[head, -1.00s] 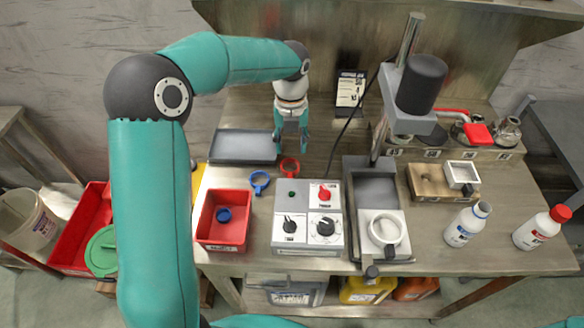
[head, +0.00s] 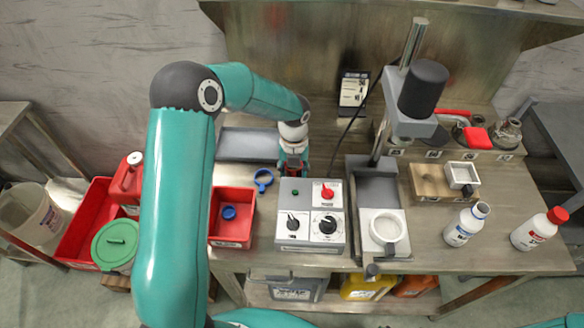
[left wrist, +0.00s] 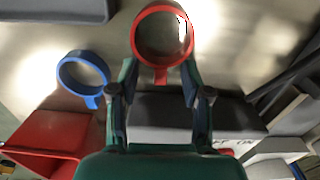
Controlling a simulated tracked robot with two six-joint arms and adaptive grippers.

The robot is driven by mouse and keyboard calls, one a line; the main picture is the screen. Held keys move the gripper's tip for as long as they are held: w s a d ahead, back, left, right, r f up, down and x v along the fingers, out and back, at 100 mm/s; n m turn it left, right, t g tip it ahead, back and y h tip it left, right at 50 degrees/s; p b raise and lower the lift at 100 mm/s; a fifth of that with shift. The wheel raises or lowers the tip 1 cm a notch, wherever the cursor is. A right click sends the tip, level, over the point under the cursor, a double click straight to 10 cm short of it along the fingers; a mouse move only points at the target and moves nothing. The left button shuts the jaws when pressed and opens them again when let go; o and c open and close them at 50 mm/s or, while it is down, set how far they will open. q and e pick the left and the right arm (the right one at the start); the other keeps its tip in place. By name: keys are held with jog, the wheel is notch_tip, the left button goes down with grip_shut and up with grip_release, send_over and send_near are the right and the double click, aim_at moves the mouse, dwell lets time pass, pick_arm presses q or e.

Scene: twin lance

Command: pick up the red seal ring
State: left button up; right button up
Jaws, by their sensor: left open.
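The red seal ring (left wrist: 135,36) lies flat on the bench in the left wrist view, its small tab pointing toward my gripper. My left gripper (left wrist: 158,76) is open and empty, its two fingertips either side of the tab end of the ring. I cannot tell whether they touch it. In the head view my left gripper (head: 292,163) points down just behind the control box and mostly hides the red ring. A blue ring (head: 263,180) lies to its left and also shows in the left wrist view (left wrist: 62,70). My right gripper is out of view.
The grey control box (head: 310,241) stands close in front of my left gripper. A red bin (head: 232,241) holding a blue ring (head: 229,212) is at front left. A grey tray (head: 246,145) is at back left. A press stand (head: 375,185) is to the right.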

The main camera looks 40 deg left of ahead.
pick_arm(q)
jog(key=c, duration=0.9)
jog(key=shift+o, duration=0.2)
jog(key=shift+r, duration=0.15)
